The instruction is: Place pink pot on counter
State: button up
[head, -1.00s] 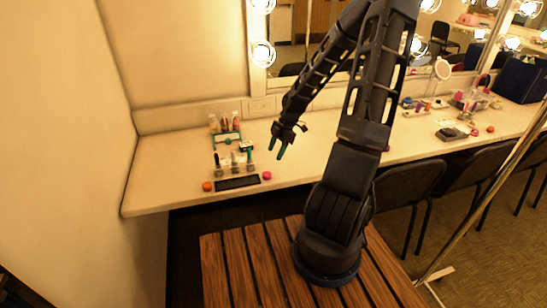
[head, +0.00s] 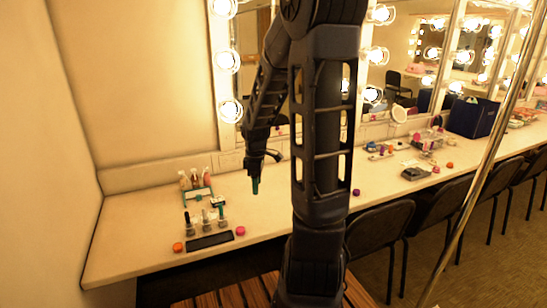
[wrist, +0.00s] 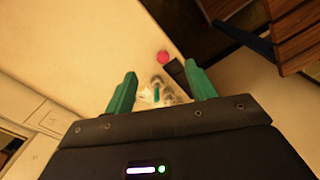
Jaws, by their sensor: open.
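The pink pot (head: 240,230) is a small round pot on the counter (head: 140,232), near its front edge, just right of a dark flat palette. In the wrist view the pink pot (wrist: 163,57) shows beyond my fingertips, between their lines, on the pale counter (wrist: 75,45). My gripper (head: 255,187) is above the counter, up and slightly right of the pot in the head view, and apart from it. In the wrist view the two green fingers of my gripper (wrist: 161,70) are spread with nothing held between them.
The dark palette (head: 210,241), an orange pot (head: 178,247) and several small bottles (head: 206,222) stand close by. A rack of bottles (head: 196,183) is behind them. A purple pot (head: 356,192) sits farther right. Chairs (head: 380,232) line the front edge. The counter's left end is clear.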

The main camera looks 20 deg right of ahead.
jog(key=s+r+m+t, duration=0.4)
jog(key=s+r+m, duration=0.8)
jog(key=s+r, duration=0.4)
notch_tip(320, 180, up, 2)
jog(key=shift+s+r+m+t, duration=0.1)
jog(key=shift+s+m+t, duration=0.05)
jog(key=shift+m+t, duration=0.15)
